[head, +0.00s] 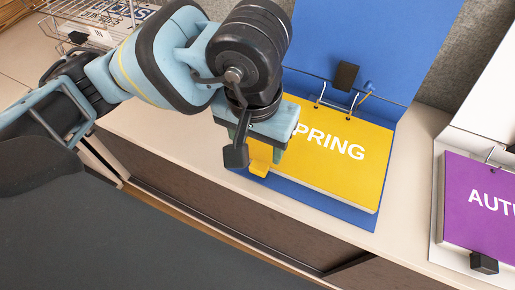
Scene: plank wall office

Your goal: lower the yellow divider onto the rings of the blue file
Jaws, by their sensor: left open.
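The blue file (350,45) lies open on the pale counter, its upper cover rising toward the back. The yellow divider (345,175) lies flat over its lower part, with "PRING" readable and the left part of its face hidden by my gripper. The metal rings (338,98) stand at the divider's far edge, by its punched holes; I cannot tell for sure how they pass through. My left gripper (250,150) is open above the divider's near-left corner, beside a yellow tab (259,168). One black finger shows clearly; the other is mostly hidden. My right gripper is not in view.
A white file with a purple divider (485,205) and black blocks lies at the right. A wire rack (90,22) with papers stands at the far left. The counter (160,125) is clear left of the blue file; its front edge drops to dark cabinet fronts.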

